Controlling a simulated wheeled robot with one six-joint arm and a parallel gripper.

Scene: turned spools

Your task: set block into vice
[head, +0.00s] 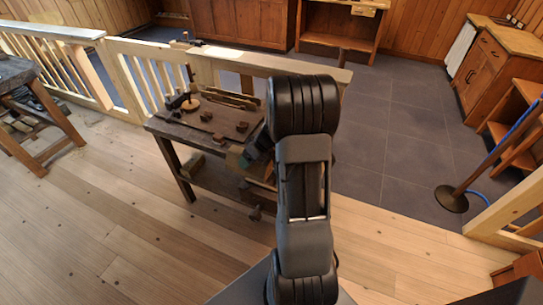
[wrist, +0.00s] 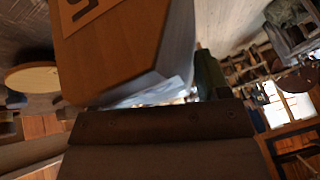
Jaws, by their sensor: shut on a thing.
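A brown wooden block (wrist: 115,50) with a dark mark on an orange patch fills the upper left of the wrist view, close to the camera. My gripper (head: 256,155) is shut on the block at the bench's near right corner, partly hidden by my arm in the head view. The vice (wrist: 165,122) shows just below the block in the wrist view as a dark jaw plate with screws over a wooden body. In the head view the vice (head: 262,190) is at the bench's front right corner. I cannot tell whether block and jaw touch.
A stand with a round dark base (head: 451,199) is at the right. The plank floor in front is clear.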

